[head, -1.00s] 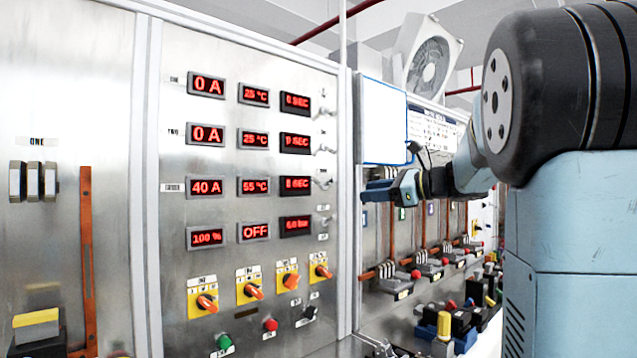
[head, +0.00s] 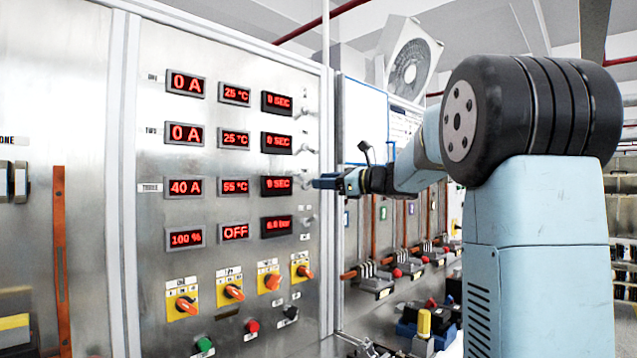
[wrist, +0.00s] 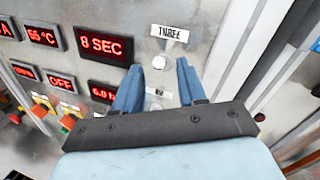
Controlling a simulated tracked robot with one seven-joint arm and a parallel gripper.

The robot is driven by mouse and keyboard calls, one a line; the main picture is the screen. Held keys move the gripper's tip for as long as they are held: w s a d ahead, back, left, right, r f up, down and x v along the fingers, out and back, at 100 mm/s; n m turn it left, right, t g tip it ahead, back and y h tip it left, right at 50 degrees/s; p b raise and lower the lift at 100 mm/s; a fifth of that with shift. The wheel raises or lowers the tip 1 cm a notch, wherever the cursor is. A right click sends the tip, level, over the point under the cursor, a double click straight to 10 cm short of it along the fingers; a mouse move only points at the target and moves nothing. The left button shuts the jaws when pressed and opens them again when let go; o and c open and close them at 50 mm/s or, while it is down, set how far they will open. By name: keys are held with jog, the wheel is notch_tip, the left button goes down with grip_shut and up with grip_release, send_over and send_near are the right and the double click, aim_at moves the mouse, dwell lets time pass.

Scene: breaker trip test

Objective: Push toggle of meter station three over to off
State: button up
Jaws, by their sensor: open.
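My gripper (wrist: 160,66) is open, with one blue finger on each side of the knob in the picture. Whether the fingers touch it or are still short of it is unclear. In the head view my gripper (head: 316,183) is at the right end of the third row, which reads 40 A, 55 °C and 8 SEC, and largely hides that toggle.
Toggles for rows one (head: 306,112) and two (head: 306,148) stand above on the same panel edge. A bottom-row toggle (head: 306,220) is below. Orange rotary switches (head: 233,291) and green and red buttons (head: 252,326) sit lower. A white-framed fan (head: 408,66) is behind.

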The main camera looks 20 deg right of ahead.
jog(key=shift+x, duration=1.25)
grip_shut()
